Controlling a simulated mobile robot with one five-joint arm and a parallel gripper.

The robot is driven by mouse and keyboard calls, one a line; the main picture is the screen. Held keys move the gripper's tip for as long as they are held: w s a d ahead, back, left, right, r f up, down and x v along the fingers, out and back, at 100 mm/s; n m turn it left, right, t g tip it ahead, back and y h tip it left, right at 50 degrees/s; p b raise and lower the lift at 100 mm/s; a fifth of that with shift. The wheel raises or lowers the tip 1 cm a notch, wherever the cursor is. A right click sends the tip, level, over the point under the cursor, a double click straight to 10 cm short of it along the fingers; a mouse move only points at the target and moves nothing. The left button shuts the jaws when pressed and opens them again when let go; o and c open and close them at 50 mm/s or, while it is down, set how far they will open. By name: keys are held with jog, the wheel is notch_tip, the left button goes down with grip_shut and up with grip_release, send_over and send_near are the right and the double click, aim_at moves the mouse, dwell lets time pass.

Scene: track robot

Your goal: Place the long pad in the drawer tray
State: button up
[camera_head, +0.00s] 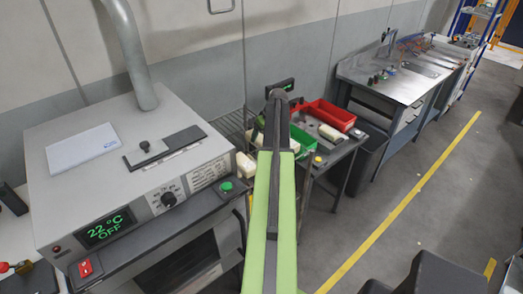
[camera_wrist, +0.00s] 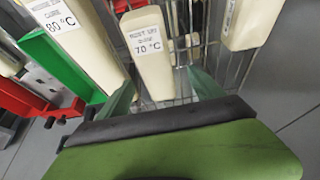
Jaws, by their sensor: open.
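A cream, rounded block (camera_wrist: 151,55) with a label reading 70 °C lies on a wire rack in the wrist view; it may be the long pad. My gripper (camera_wrist: 162,86) is open, its greenish fingers at either side of the block's near end. I cannot tell whether they touch it. A second cream block (camera_wrist: 72,40), labelled 80 °C, lies to the left, and another (camera_wrist: 248,22) to the right. In the head view my arm hides the gripper and part of the rack; cream blocks (camera_head: 246,165) show beside it. I cannot make out the drawer tray.
A grey oven (camera_head: 120,150) reading 22 °C OFF stands at the left. A red bin (camera_head: 328,114) and a green bin (camera_head: 303,139) are on the small table beyond my arm.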

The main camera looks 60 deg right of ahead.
aim_at(261, 138)
jog(key=b+x, duration=0.5)
jog(key=shift+s+d+f, duration=0.15)
jog(key=shift+d+f, duration=0.1)
jog(key=shift+d, duration=0.05)
jog(key=shift+r, duration=0.2)
jog(key=c, duration=1.6)
jog(key=shift+r+p, duration=0.15)
jog(key=shift+p, duration=0.2)
jog(key=p+v, duration=0.3)
jog(key=w+p+v, duration=0.1)
jog(key=p+v, duration=0.1)
jog(key=shift+s+d+r, duration=0.1)
jog(key=shift+d+r, duration=0.2)
jog(key=shift+d, duration=0.1)
jog(key=s+d+r+p, duration=0.1)
jog(key=s+r+p, duration=0.1)
jog(key=s, duration=0.1)
jog(key=s+d+r+p, duration=0.1)
jog(key=s+p, duration=0.1)
jog(key=s, duration=0.1)
jog(key=s+d+r+p, duration=0.1)
jog(key=s+r, duration=0.1)
jog(key=s, duration=0.2)
jog(key=shift+d+r+p, duration=0.3)
jog(key=shift+p, duration=0.1)
